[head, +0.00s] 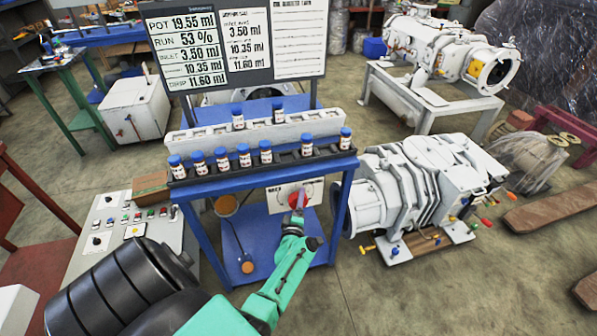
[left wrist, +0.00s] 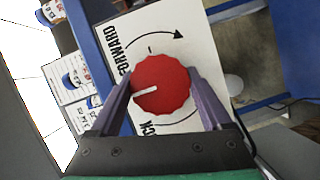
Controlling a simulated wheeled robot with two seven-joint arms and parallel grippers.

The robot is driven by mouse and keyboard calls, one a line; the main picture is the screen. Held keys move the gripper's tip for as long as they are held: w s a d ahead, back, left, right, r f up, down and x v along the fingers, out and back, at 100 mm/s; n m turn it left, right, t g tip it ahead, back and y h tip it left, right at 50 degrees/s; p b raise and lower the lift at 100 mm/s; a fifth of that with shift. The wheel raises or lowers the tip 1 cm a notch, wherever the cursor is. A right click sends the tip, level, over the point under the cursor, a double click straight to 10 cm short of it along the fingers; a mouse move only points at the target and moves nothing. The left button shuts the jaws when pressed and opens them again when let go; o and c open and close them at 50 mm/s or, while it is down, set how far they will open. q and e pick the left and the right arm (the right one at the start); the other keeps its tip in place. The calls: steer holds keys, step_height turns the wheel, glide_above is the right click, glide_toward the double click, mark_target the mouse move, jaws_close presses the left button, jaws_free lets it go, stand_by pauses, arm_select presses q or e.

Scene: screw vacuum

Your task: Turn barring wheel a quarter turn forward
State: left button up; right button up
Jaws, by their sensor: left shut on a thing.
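The barring wheel (left wrist: 165,88) is a red scalloped knob with a white pointer line, set on a white panel (left wrist: 190,45) with curved arrows. "FORWARD" and a partly hidden word ending in "CK" are printed there. In the left wrist view the white line points towards the lower left, between the two words. My left gripper (left wrist: 160,92) has its purple fingers on either side of the wheel and is shut on it. In the head view the wheel (head: 307,195) shows red behind my left gripper (head: 298,201). My right gripper is not in view.
The panel hangs on a blue stand (head: 342,215) with a rack of blue-capped bottles (head: 265,152) above. A control box (head: 110,225) with buttons stands at left. A white pump (head: 425,185) stands close at right. A board with readings (head: 240,45) rises behind.

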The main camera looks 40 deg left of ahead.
arm_select(q)
steer(key=shift+f, duration=0.1)
steer(key=o, duration=1.2)
steer(key=shift+c, duration=0.2)
steer(key=p+v, duration=0.5)
steer(key=v, duration=0.9)
steer(key=shift+s+d+p, duration=0.25)
steer(key=shift+p, duration=0.05)
